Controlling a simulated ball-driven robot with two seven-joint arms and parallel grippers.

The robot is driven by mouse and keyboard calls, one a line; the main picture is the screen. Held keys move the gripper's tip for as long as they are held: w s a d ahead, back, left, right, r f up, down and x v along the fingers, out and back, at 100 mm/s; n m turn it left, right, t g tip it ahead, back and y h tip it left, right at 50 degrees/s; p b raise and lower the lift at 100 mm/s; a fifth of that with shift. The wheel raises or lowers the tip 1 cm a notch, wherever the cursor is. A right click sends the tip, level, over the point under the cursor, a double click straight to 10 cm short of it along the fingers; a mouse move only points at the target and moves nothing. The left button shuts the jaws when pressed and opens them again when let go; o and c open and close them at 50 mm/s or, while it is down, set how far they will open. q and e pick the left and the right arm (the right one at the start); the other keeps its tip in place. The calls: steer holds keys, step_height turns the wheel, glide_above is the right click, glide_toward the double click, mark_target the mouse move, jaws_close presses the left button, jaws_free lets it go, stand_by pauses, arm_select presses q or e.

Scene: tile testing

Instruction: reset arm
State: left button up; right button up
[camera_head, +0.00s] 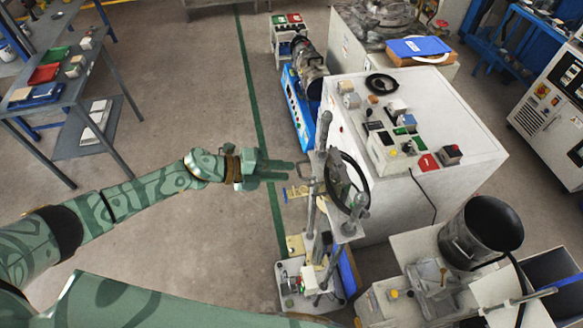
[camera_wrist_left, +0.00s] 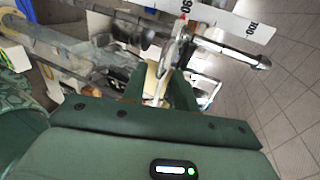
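My left arm comes in from the left in the head view, green with darker patterns. Its gripper (camera_head: 290,170) is held out over the floor, pointing right toward a metal test stand with a round ring (camera_head: 347,182). The fingers look parted, with nothing seen between them. In the left wrist view the two green fingers (camera_wrist_left: 160,88) stand apart, with stand parts and a pale yellow piece behind the gap. My right gripper is not in view.
A white cabinet (camera_head: 420,205) with small devices on top stands right of the gripper. A blue-based machine (camera_head: 297,105) is above it. A grey table (camera_head: 60,100) with coloured trays is at upper left. A dark metal pot (camera_head: 480,232) is at lower right. The floor (camera_head: 165,100) between is clear.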

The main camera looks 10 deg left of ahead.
arm_select(q)
steer(key=shift+v, duration=1.05)
